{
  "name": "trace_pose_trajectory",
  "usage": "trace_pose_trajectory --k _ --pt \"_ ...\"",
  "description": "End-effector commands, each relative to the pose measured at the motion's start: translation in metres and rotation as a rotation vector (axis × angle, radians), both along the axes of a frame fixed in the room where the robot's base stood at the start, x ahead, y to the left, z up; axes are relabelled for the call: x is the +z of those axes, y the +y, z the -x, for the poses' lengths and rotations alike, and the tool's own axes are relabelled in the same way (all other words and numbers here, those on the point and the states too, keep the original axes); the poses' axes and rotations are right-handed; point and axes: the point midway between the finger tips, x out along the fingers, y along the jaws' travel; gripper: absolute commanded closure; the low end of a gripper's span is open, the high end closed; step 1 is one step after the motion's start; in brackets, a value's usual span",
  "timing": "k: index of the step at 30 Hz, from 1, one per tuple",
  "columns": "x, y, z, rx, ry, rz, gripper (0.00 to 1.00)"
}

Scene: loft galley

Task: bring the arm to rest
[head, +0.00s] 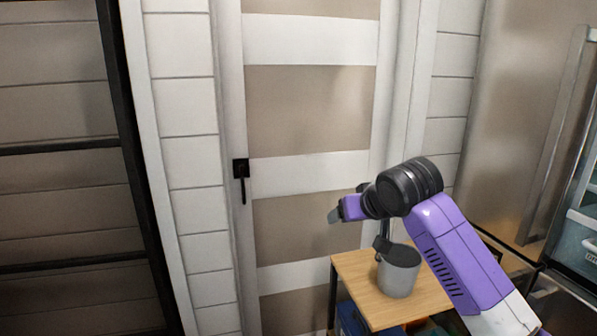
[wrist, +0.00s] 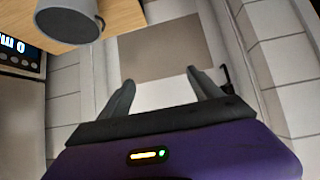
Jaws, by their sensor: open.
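My gripper (head: 336,215) is at the end of my purple and black arm, in front of the panelled door and above the left side of a small wooden table. In the wrist view my gripper (wrist: 162,88) has its two grey fingers spread apart with nothing between them. The arm is raised and bent, coming in from the lower right in the head view. A grey cup-like container (head: 399,275) stands on the table below the wrist, partly behind the arm. It also shows at the top left of the wrist view (wrist: 68,20), apart from the fingers.
The wooden table (head: 352,268) has blue and other coloured items beneath it. A door (head: 310,110) with a black handle (head: 241,178) stands behind. A steel fridge-like unit (head: 505,120) is at the right. A black-framed structure (head: 125,130) is at the left.

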Motion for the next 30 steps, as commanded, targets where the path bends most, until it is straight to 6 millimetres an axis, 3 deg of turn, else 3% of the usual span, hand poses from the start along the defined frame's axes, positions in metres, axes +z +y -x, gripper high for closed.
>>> trace_pose_trajectory --k 6,12,20,30 --pt "-0.014 0.041 0.013 0.077 -0.218 -0.156 0.26" --pt "-0.029 0.056 0.047 0.081 -0.41 -0.29 0.26" --pt "-0.056 0.044 0.113 0.003 -0.596 -0.396 0.26" --pt "-0.097 0.003 0.228 -0.144 -0.745 -0.405 0.26"
